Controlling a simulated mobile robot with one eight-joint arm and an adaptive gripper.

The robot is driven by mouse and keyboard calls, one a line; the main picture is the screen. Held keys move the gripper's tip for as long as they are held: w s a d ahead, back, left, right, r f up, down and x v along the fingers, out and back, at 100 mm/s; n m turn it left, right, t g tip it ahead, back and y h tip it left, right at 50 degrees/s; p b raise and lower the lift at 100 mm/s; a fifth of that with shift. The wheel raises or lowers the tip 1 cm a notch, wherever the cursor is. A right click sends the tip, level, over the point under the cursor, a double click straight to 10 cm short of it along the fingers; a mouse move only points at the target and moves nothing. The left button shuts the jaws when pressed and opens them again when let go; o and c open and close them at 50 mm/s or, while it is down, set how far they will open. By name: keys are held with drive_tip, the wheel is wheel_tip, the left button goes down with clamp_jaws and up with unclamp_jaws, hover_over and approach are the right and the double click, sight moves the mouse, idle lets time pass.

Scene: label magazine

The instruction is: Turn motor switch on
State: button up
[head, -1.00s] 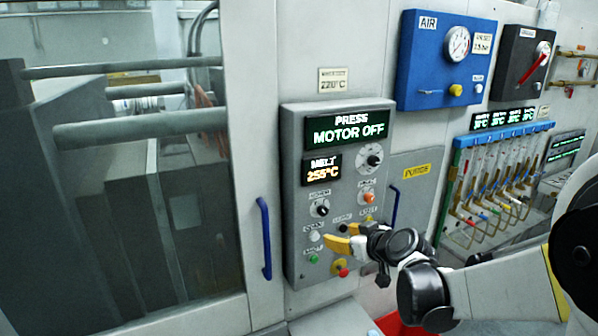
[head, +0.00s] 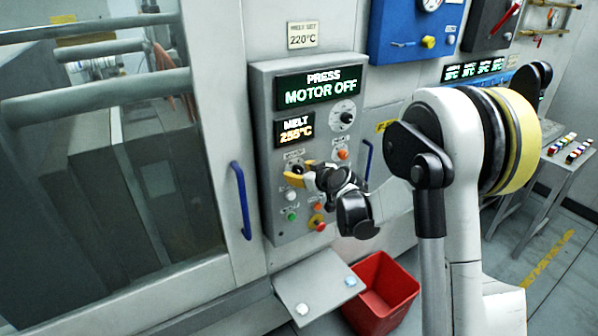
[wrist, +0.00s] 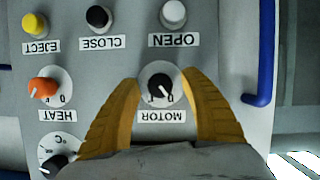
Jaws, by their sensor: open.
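The black motor switch knob (wrist: 161,88) sits on a pale round plate above its MOTOR label, which appears upside down in the wrist view. Its white pointer line slants to the lower right in that view. My gripper (wrist: 161,78) is open, with one yellow finger on each side of the knob; I cannot tell whether either touches it. In the head view my gripper (head: 299,176) is at the grey control panel (head: 262,110) and partly covers the knob. The panel's display (head: 320,90) reads PRESS MOTOR OFF.
The orange heat knob (wrist: 43,90) is left of my fingers in the wrist view; close (wrist: 99,18) and open (wrist: 173,13) buttons lie above. A red stop button (head: 317,223) is lower on the panel. A blue handle (head: 240,200) stands left of it. A red bin (head: 383,290) stands below.

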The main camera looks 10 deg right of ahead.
clamp_jaws()
drive_tip(key=shift+m+b, duration=0.3)
drive_tip(key=shift+f+m+y+b, duration=0.15)
drive_tip(key=shift+m+y+b, duration=0.7)
drive_tip(key=shift+b, duration=0.25)
drive_tip(key=m+y+b, duration=0.2)
drive_tip(key=m+b, duration=0.1)
drive_tip(key=shift+g, duration=0.3)
drive_tip(key=m+y+b, duration=0.1)
drive_tip(key=m+b, duration=0.1)
drive_tip(key=shift+m+y+b, duration=0.25)
drive_tip(key=shift+m+b, duration=0.1)
drive_tip(key=shift+m+y+b, duration=0.4)
drive_tip(key=shift+m+b, duration=0.35)
drive_tip(key=shift+m, duration=0.15)
